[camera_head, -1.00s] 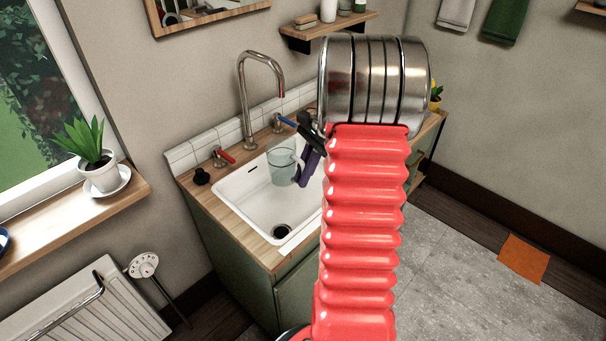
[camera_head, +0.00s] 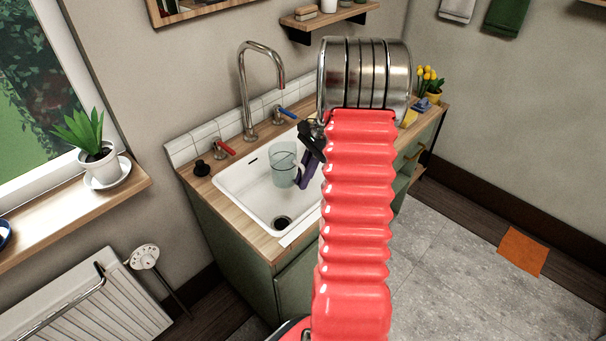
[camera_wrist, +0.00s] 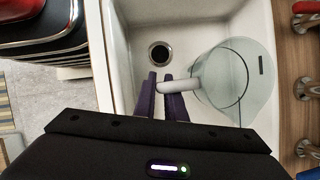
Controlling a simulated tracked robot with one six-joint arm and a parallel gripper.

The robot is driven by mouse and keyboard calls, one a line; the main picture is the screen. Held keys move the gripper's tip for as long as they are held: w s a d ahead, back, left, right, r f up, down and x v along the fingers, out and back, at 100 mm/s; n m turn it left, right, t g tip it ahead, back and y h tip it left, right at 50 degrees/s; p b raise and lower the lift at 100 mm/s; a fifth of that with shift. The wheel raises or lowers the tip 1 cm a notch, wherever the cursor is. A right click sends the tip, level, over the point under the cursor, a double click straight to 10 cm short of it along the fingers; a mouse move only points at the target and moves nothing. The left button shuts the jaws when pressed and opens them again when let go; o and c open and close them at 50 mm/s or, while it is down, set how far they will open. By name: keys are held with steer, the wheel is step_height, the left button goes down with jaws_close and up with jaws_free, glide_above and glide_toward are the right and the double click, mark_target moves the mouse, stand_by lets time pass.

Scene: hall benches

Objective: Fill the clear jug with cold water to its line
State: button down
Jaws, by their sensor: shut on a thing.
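The clear jug (camera_head: 284,168) is over the white sink (camera_head: 243,187); whether it touches the basin floor I cannot tell. In the wrist view the jug (camera_wrist: 226,80) is at the right and its pale handle (camera_wrist: 180,86) points left. My gripper (camera_wrist: 168,80) has its purple fingers shut on that handle. In the head view my gripper (camera_head: 308,168) is right of the jug, partly hidden by my arm. The curved steel tap (camera_head: 250,88) stands behind the sink. A red-handled valve (camera_head: 224,148) is left of it and a blue-handled valve (camera_head: 286,112) right. I see no stream from the spout.
The drain (camera_head: 282,222) is near the basin's front. A black knob (camera_head: 201,168) stands on the wooden counter at left. Yellow flowers (camera_head: 431,80) stand at the counter's far right. A potted plant (camera_head: 92,145) is on the windowsill.

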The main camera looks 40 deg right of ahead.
steer(key=shift+w+d+f, duration=0.5)
steer(key=shift+w+f, duration=0.05)
steer(key=shift+f, duration=0.65)
steer(key=shift+w+d+f, duration=0.55)
steer(key=shift+f, duration=0.65)
steer(key=shift+w+d+f, duration=0.5)
steer(key=shift+w+f, duration=0.05)
steer(key=shift+f, duration=1.85)
steer(key=c, duration=1.7)
jaws_free()
steer(key=shift+c, duration=0.2)
steer(key=v, duration=1.3)
steer(key=shift+d+r, duration=0.25)
